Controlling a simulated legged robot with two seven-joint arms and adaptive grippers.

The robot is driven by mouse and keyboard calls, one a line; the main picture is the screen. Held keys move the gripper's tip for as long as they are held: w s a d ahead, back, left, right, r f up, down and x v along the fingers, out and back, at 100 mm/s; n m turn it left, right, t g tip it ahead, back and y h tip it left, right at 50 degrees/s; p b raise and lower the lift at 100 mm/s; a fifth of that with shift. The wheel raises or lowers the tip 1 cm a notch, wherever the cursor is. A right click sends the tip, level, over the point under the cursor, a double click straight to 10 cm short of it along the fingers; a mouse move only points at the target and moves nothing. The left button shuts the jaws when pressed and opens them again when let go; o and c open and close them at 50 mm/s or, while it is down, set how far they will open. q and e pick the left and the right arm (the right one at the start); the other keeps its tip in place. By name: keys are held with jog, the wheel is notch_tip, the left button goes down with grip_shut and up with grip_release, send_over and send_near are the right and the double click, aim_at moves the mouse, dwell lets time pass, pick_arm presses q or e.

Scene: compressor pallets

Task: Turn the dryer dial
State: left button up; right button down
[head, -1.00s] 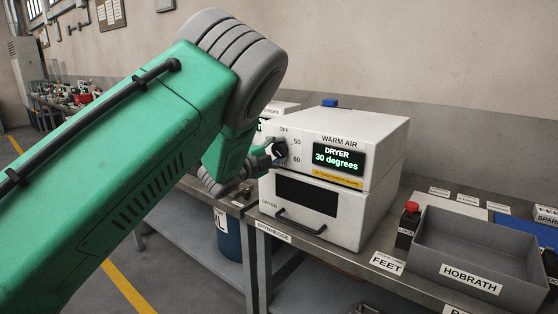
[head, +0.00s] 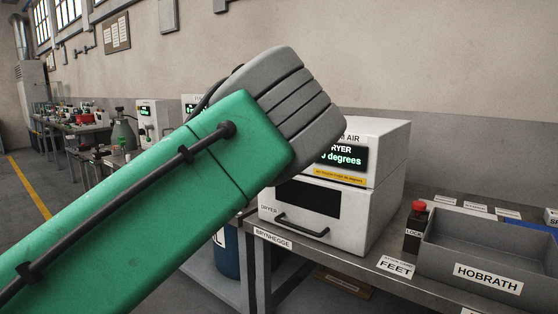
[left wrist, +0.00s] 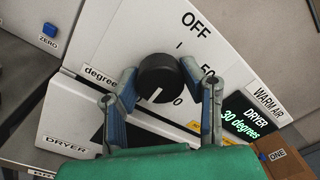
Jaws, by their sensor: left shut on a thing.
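The dryer (head: 376,152) is a white box on the bench, with a lit display (head: 345,157) partly behind my left arm in the head view. In the left wrist view the display (left wrist: 240,118) reads 30 degrees. The round black dial (left wrist: 158,80) sits on the white panel, its white mark pointing towards the lower edge of the picture. My left gripper (left wrist: 159,73) is shut on the dial, one finger on each side. In the head view my arm hides the dial and this gripper. My right gripper is not in view.
The oven handle (head: 302,225) sticks out below. A blue ZERO button (left wrist: 49,30) shows left of the panel in the left wrist view.

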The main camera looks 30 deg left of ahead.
pick_arm(q)
jog(key=shift+d+f+m+g+b, duration=0.1)
jog(key=shift+f+m+g+b, duration=0.3)
jog(key=shift+f, duration=0.3)
jog(key=o, duration=1)
jog(key=shift+s, duration=0.1)
jog(key=shift+o, duration=0.7)
jog(key=shift+r, duration=0.1)
jog(key=shift+r+t, duration=0.3)
jog(key=s, duration=0.7)
jog(key=shift+s+a, duration=0.25)
jog(key=shift+a, duration=0.2)
jog(key=shift+f, duration=0.15)
